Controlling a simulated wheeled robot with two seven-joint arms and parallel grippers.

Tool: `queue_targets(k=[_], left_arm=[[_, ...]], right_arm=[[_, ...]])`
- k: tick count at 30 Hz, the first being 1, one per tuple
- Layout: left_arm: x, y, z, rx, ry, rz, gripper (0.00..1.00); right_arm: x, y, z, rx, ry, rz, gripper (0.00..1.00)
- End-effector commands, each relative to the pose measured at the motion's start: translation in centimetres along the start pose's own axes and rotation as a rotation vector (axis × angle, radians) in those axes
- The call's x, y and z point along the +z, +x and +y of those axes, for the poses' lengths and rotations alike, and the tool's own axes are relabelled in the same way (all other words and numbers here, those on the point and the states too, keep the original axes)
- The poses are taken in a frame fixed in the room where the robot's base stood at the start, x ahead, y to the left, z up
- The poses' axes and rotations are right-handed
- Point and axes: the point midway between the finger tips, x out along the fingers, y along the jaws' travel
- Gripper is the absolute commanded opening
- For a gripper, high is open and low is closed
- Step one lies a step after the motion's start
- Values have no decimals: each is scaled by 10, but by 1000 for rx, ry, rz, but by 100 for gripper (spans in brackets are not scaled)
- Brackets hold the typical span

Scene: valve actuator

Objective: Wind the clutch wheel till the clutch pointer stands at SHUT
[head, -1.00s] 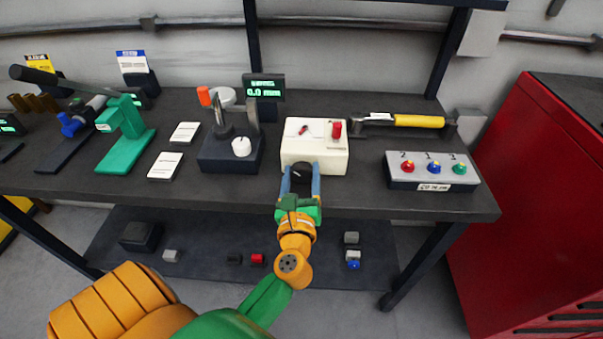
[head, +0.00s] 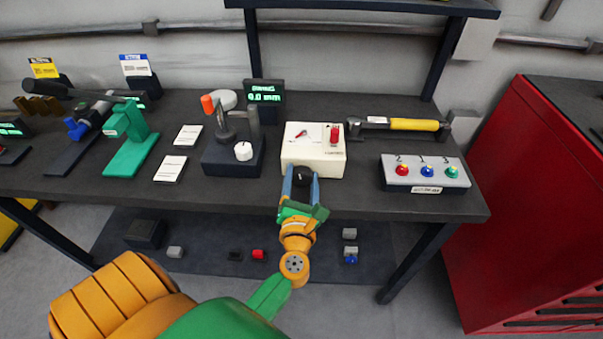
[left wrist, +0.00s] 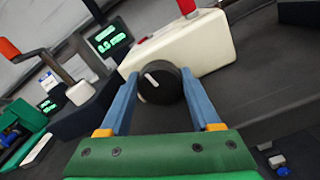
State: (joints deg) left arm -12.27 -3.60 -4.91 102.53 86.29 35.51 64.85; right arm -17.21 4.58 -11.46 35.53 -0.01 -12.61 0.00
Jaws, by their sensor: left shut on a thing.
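The clutch box (head: 300,158) is cream white and sits at the table's front edge. On its top is a dial with a small red pointer (head: 301,133); its lettering is too small to read. The black clutch wheel (head: 303,175) is on the box's front face and also shows, with a white mark, in the left wrist view (left wrist: 160,84). My left gripper (head: 302,181) reaches it from the front, its blue fingers on either side of the wheel, shut on it. In the left wrist view the box (left wrist: 190,45) looks tilted. My right gripper is not in view.
A red switch (head: 335,133) stands on the box's top right. Left is a dark joystick base (head: 232,158) with a white knob; right is a button panel (head: 443,180). A yellow-handled tool (head: 405,124) lies behind. A red cabinet (head: 540,200) stands at right.

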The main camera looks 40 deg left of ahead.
Motion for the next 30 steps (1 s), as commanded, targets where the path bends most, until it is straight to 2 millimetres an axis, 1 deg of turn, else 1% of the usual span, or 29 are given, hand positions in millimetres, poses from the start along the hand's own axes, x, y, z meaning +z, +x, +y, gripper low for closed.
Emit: queue_targets(k=[1,6,12,28,29,30], left_arm=[[2,0,1,0,27,1,8],[1,0,0,1,109,0,8],[0,0,0,1,165,1,8],[0,0,0,1,188,-1,8],[0,0,0,1,188,-1,69],[0,0,0,1,187,0,80]], right_arm=[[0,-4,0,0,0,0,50],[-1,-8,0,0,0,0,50],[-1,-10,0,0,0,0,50],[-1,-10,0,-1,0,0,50],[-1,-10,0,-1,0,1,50],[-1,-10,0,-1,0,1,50]])
